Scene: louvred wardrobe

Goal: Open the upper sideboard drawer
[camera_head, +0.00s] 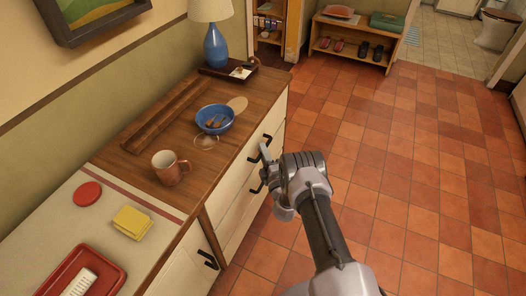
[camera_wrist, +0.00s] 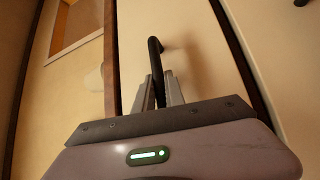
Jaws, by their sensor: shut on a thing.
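The sideboard (camera_head: 138,184) runs along the wall on the left, with a brown wooden top and cream drawer fronts. The upper drawer front (camera_head: 237,171) lies just under the top's edge and also shows in the wrist view (camera_wrist: 205,60). Its black bar handle (camera_wrist: 154,57) sits between my fingers in the wrist view. My gripper (camera_head: 264,158) is shut on this handle, reaching in from the right. The drawer front looks close to flush with the sideboard; no gap shows clearly. My gripper partly hides the handle in the head view.
On top stand a brown mug (camera_head: 170,167), a blue bowl (camera_head: 214,118) and a blue lamp (camera_head: 216,47). A red tray (camera_head: 118,277) lies at the near end. Another black handle (camera_head: 207,260) sits lower left. The tiled floor (camera_head: 400,190) to the right is clear.

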